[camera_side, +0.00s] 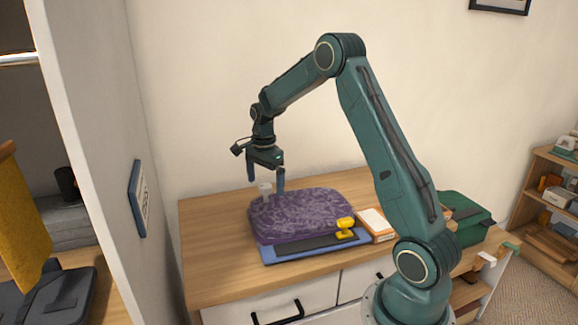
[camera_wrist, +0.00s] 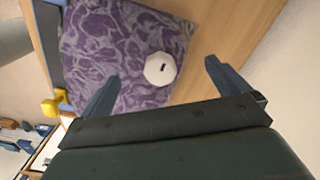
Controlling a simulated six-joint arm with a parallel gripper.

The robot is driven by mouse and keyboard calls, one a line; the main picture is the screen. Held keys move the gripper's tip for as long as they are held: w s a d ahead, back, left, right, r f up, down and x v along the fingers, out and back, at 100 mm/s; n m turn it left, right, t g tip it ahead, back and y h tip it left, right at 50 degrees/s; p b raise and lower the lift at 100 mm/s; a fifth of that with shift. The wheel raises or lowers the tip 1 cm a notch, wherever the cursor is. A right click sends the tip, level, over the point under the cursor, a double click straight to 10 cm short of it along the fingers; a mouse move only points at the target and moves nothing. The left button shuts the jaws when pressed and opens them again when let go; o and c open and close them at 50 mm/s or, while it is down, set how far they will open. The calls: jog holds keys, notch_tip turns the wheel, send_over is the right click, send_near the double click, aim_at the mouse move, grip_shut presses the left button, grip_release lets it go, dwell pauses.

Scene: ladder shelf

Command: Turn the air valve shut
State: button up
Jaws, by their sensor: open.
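The air valve is a small pale knob (camera_side: 265,189) on top of a purple patterned cushion (camera_side: 310,208). In the wrist view it is a white, many-sided cap (camera_wrist: 160,68) with a short dark mark on its face. My gripper (camera_side: 266,185) points down over the cushion and is open, with its two blue fingers apart. In the wrist view the valve lies between the finger directions, a little beyond the fingertips.
The cushion sits on a blue mat (camera_side: 268,256) with a dark strip, on a wooden cabinet top (camera_side: 205,240). A yellow object (camera_side: 345,227) stands at the mat's right front. An orange-and-white box (camera_side: 376,224) and a green case (camera_side: 468,218) are to the right.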

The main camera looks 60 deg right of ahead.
aim_at(265, 186)
jog(key=shift+r, duration=3.15)
jog(key=shift+a+r, duration=0.2)
jog(key=s+a+r+n+t, duration=0.1)
jog(key=s+a+r+n, duration=0.4)
jog(key=a+r, duration=0.15)
jog(key=s+a+r+n+t, duration=0.2)
jog(key=s+a+r+n, duration=0.3)
jog(key=a, duration=0.3)
jog(key=s+a+f+n+t, duration=0.1)
jog(key=s+a+n, duration=0.3)
jog(key=s, duration=0.4)
jog(key=s+a+n+t, duration=0.1)
jog(key=s+a+n, duration=0.4)
jog(key=s+n, duration=0.2)
jog(key=shift+s+f+t, duration=0.3)
jog(key=shift+s+f, duration=0.05)
jog(key=shift+f, duration=0.05)
